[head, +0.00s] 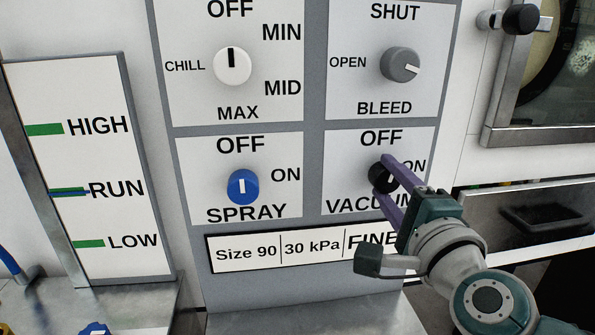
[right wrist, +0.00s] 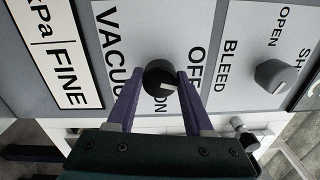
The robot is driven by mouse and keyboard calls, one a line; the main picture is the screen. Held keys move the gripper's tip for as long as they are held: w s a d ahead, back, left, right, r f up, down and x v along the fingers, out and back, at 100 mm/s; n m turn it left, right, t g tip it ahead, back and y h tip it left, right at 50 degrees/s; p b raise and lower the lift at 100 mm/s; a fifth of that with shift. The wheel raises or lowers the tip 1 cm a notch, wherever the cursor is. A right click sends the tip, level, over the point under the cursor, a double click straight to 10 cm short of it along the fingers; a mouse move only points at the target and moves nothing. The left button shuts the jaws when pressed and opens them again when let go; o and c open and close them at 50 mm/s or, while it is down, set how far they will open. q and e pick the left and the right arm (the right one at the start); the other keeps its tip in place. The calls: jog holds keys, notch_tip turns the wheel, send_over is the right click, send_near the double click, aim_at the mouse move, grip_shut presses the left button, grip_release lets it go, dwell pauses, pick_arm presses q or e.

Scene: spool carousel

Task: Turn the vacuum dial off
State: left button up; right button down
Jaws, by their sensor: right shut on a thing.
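The vacuum dial (head: 381,176) is a black round knob with a white pointer mark, on the lower right panel, with OFF printed above it and ON to its right. My left gripper is not in view.
The blue spray dial (head: 242,187) is to the left. The chill dial (head: 232,66) and the grey bleed dial (head: 400,65) are above; bleed also shows in the wrist view (right wrist: 273,75). A label strip (head: 281,252) is just below. A level gauge (head: 98,160) stands at left.

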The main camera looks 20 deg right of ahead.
jog(key=shift+n+p, duration=0.35)
jog(key=shift+n, duration=1.35)
jog(key=shift+c, duration=1.4)
grip_release()
jog(key=v, duration=1)
